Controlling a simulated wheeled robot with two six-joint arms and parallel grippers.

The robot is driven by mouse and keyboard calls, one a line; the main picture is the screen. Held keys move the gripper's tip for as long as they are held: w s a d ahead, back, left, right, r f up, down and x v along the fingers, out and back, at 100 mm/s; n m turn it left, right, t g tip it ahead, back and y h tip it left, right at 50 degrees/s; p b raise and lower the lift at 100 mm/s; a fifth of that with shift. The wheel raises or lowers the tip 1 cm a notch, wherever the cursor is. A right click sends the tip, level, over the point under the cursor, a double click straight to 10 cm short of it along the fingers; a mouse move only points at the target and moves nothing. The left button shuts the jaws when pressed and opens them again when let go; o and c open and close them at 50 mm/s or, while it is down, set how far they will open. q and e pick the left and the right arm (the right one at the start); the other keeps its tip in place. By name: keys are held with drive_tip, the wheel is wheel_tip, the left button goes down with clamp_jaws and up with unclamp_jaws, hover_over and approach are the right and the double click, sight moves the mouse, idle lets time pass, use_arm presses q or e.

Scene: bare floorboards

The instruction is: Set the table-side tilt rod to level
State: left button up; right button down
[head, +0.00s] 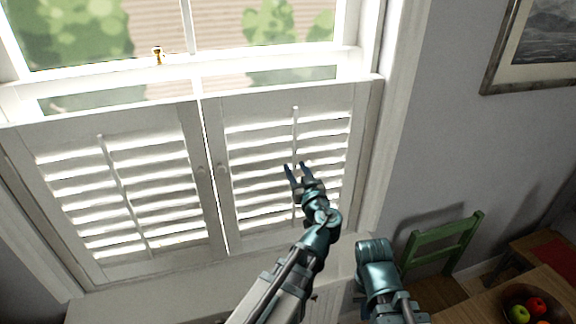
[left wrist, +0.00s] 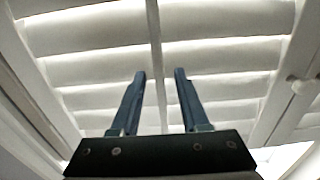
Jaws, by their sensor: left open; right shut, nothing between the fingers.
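The white tilt rod on the right shutter (head: 295,125) stands upright down the middle of its slats, on the side nearer the table. My left gripper (head: 297,170) is open in front of this rod at about mid-height. In the left wrist view the tilt rod (left wrist: 155,55) runs between the two spread fingers (left wrist: 160,80); I cannot tell whether either finger touches it. The slats (left wrist: 220,55) show broad faces with bright gaps between them.
The left shutter has its own tilt rod (head: 120,185). Small knobs (head: 223,170) sit where the shutters meet. A green chair (head: 442,245) and a wooden table with a fruit bowl (head: 515,297) stand at lower right. A framed picture (head: 540,45) hangs on the wall.

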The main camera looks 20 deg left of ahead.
use_arm(q)
drive_tip(key=shift+w, duration=0.15)
clamp_jaws()
wheel_tip(320, 180, down, 3)
drive_tip(key=b, duration=0.3)
idle(0.3)
unclamp_jaws()
